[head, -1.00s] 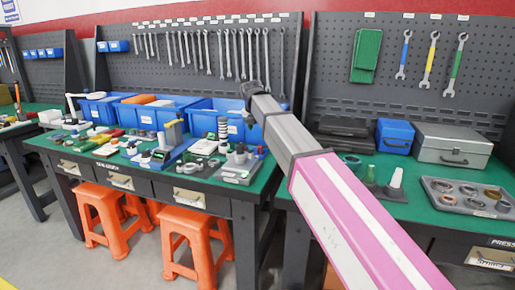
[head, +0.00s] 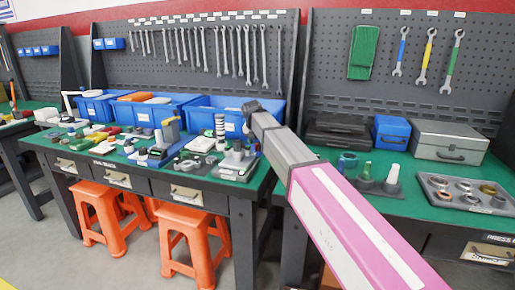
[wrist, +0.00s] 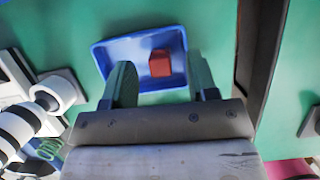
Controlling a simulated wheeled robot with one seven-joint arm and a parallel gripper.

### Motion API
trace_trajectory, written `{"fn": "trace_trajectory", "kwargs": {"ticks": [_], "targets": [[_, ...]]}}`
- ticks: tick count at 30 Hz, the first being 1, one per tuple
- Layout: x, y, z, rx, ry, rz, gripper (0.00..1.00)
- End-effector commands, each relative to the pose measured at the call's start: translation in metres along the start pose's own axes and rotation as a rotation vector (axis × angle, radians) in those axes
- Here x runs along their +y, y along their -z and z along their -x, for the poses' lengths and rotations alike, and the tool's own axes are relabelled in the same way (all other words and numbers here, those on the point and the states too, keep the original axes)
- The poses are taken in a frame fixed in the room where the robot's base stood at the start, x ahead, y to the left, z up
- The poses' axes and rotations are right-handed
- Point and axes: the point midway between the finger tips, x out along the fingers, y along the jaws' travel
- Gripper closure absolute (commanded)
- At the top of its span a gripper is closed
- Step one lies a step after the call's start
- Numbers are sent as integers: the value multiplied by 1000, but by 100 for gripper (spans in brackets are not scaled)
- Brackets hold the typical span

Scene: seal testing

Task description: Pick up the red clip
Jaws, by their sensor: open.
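The red clip (wrist: 160,63) shows in the wrist view as a small red block inside a shallow blue tray (wrist: 104,64) on a green surface. My gripper (wrist: 160,82) is open, with one finger on each side of the tray's near part. The clip appears between the finger lines, a little beyond the fingertips, and the gap between the fingers is empty. Whether the fingers are above the tray or down beside it is unclear. In the head view my gripper's end (head: 251,107) is dark and small, and I cannot make out the clip there.
A black-and-white ringed cylinder (wrist: 22,123) stands left of my gripper in the wrist view. A dark table edge and gap (wrist: 258,60) lie to the right. In the head view, blue bins (head: 205,113) line the back of the crowded bench. A grey case (head: 447,142) stands right.

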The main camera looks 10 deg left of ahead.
Motion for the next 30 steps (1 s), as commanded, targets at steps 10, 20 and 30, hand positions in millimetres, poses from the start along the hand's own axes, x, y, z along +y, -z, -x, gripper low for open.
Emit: {"fn": "trace_trajectory", "kwargs": {"ticks": [10,20,30], "targets": [[0,0,0,0,0,0,96],[0,-1,2,-1,0,0,96],[1,-16,36,-3,-2,-1,96]]}}
